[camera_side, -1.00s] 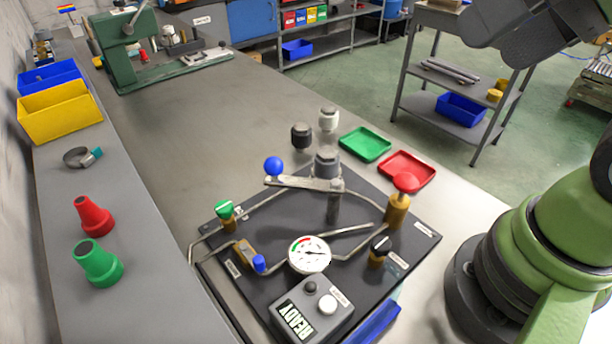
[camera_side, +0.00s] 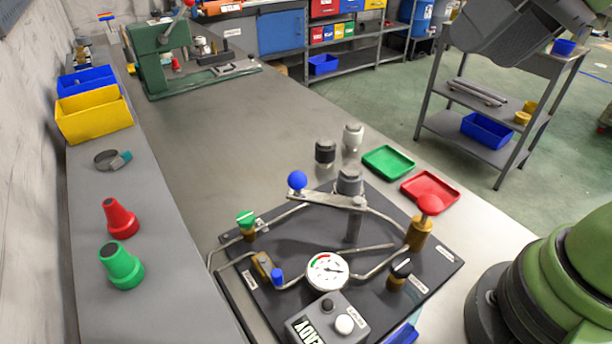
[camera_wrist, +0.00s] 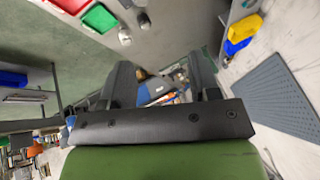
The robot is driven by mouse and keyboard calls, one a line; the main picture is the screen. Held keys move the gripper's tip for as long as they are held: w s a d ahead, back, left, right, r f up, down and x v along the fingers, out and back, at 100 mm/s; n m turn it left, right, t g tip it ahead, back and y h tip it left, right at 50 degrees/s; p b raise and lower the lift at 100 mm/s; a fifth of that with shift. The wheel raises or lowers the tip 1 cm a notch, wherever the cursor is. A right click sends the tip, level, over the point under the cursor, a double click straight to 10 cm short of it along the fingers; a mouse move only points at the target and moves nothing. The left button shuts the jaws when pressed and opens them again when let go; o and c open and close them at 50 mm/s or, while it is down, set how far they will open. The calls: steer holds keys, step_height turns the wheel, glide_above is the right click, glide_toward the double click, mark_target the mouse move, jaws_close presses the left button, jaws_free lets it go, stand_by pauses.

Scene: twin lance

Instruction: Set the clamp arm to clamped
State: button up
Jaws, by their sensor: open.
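The clamp arm (camera_side: 328,200) is a flat metal bar with a blue ball (camera_side: 297,181) at its left end. It lies across a post above the dark fixture plate (camera_side: 300,246), with a grey cylinder (camera_side: 349,182) at its right part. My gripper shows in the wrist view (camera_wrist: 160,78), with its two fingers apart and nothing held between them. The clamp arm cannot be made out in the wrist view.
The plate also bears a gauge (camera_side: 327,271), a red-topped valve (camera_side: 430,205), a green-topped valve (camera_side: 246,221) and a control box (camera_side: 328,321). A green tray (camera_side: 388,162) and a red tray (camera_side: 430,191) lie behind.

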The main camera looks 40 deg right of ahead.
steer(key=w+a+f+n+g, duration=0.1)
steer(key=w+a+g, duration=0.1)
steer(key=w, duration=0.4)
steer(key=n+g, duration=0.3)
steer(key=g, duration=0.1)
glide_toward(299, 172)
steer(key=x, duration=1)
steer(key=shift+a+f, duration=0.1)
jaws_close()
